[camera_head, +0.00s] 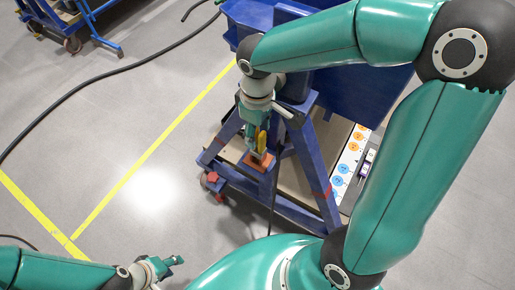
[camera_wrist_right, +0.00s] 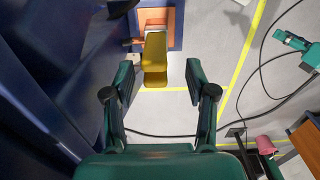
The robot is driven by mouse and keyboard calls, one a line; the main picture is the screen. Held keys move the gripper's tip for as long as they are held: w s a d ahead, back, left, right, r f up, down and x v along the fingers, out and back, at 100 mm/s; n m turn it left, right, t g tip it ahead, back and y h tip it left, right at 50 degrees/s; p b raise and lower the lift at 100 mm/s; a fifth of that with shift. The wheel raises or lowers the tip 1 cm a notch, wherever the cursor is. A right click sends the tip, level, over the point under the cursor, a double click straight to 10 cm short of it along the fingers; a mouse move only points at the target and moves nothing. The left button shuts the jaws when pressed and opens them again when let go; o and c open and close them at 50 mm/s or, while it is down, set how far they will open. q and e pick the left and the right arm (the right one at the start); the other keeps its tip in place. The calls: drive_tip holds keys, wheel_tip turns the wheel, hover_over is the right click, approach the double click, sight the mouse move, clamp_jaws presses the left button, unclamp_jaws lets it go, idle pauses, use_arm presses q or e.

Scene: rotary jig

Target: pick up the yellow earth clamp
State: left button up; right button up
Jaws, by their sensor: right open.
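The yellow earth clamp (camera_head: 262,140) stands at the blue trestle frame, just above an orange-brown block. In the right wrist view the clamp (camera_wrist_right: 155,55) is a yellow bar in the upper middle. My right gripper (camera_head: 252,136) points down at the clamp. In the wrist view my right gripper (camera_wrist_right: 160,74) is open, with one finger on each side of the clamp's near end and visible gaps on both sides. My left gripper (camera_head: 168,264) is low at the left, far from the clamp; its jaws are too small to read.
The blue trestle frame (camera_head: 316,165) stands close around the right gripper, with a large blue panel (camera_head: 362,95) behind it. A dark cable (camera_head: 80,88) and yellow floor lines (camera_head: 150,155) cross the grey floor. The floor to the left is mostly clear.

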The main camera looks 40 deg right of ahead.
sight(258, 146)
drive_tip(key=shift+w+d+f, duration=0.1)
drive_tip(key=shift+d+f, duration=0.05)
drive_tip(key=shift+f, duration=1.15)
drive_tip(key=shift+d+f, duration=0.1)
drive_tip(key=shift+f, duration=1.2)
clamp_jaws()
